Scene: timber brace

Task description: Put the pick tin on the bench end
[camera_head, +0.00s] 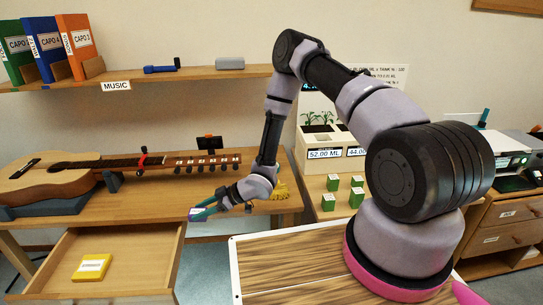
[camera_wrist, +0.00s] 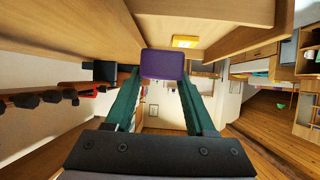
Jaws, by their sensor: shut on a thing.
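My gripper (camera_head: 200,212) is shut on a small purple tin, which I take as the pick tin (camera_head: 193,214). In the wrist view the tin (camera_wrist: 162,63) sits between the two green fingers and faces the camera. In the head view my gripper is in front of the front edge of the wooden bench (camera_head: 170,197), right of the open drawer. The tin is mostly hidden by the fingers in the head view.
A guitar (camera_head: 60,180) lies on the bench in a dark cradle. The open drawer (camera_head: 150,262) holds a yellow box (camera_head: 92,267). Several green-and-white small boxes (camera_head: 333,183) stand on the surface to the right. A shelf (camera_head: 150,77) hangs above the bench.

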